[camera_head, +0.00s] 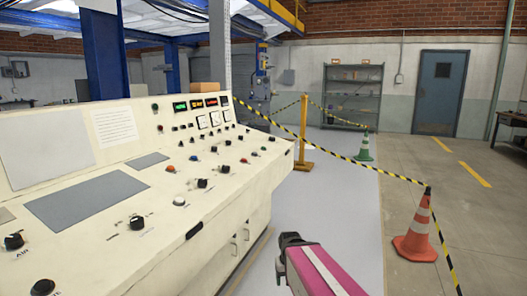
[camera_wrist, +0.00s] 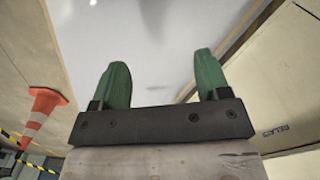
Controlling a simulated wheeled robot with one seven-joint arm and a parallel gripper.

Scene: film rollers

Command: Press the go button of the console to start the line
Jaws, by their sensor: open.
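The cream console (camera_head: 130,251) fills the left of the head view, with a sloped top of knobs, buttons and lamps. A white button (camera_head: 179,201) sits near its front edge. A red button (camera_head: 171,169), a blue one (camera_head: 193,158) and a green one (camera_head: 263,149) sit farther back. I cannot read which one is the go button. My gripper (camera_wrist: 160,75) is open and empty, its two green fingers apart over the pale floor. In the head view its dark end (camera_head: 290,240) is right of the console front, below its top and apart from the buttons.
An orange cone (camera_head: 416,228) with striped tape stands at the right; it also shows in the wrist view (camera_wrist: 40,115). A yellow post (camera_head: 304,135) and a green cone (camera_head: 364,148) stand farther back. Pale floor beside the console is clear.

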